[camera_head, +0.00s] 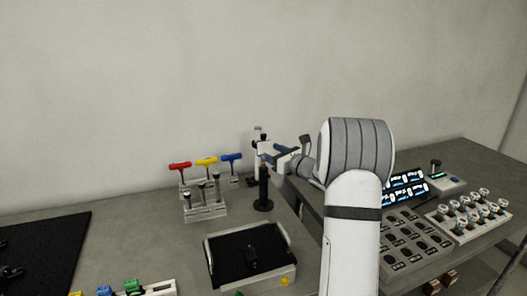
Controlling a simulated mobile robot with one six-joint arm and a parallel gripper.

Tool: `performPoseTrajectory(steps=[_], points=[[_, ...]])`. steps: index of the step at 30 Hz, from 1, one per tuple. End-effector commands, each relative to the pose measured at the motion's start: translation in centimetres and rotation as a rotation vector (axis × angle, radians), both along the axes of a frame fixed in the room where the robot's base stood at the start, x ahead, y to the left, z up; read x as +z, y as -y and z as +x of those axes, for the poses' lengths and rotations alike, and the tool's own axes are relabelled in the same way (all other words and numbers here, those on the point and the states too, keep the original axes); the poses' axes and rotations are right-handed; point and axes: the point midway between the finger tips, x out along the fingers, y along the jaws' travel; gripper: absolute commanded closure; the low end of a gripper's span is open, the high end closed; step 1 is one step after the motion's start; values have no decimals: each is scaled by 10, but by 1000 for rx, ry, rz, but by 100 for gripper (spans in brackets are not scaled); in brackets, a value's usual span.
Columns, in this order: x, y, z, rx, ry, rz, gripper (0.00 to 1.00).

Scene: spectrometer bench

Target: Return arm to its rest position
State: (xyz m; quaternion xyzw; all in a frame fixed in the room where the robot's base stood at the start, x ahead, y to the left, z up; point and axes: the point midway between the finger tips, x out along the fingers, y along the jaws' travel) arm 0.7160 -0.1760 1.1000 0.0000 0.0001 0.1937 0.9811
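My white and grey arm rises from the bottom of the head view, right of centre, and bends at a large ribbed joint. Its end points left over the bench (60,209). My gripper (272,156) is small and partly overlapped by other parts. It is beside or just behind a black upright post (263,188) on a round base. I cannot make out its fingers well enough to tell whether it holds anything.
Red (180,165), yellow (206,161) and blue (232,157) T-handles stand left of the gripper. A black-topped tray (224,253) with handles sits in front. Panels with lit displays (408,181) and several knobs lie right. A black perforated board (45,250) is far left.

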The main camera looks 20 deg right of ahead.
Motion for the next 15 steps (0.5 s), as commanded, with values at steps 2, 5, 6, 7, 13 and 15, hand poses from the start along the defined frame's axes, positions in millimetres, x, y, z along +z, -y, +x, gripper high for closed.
performPoseTrajectory(steps=[2,5,6,7,13,15], points=[[0,3,-6,-1,0,-1,40],[0,4,-9,0,1,0,40],[0,4,-10,0,1,0,40],[0,4,-10,0,1,0,40],[1,4,-9,0,1,0,40],[0,4,-9,0,1,0,40]])
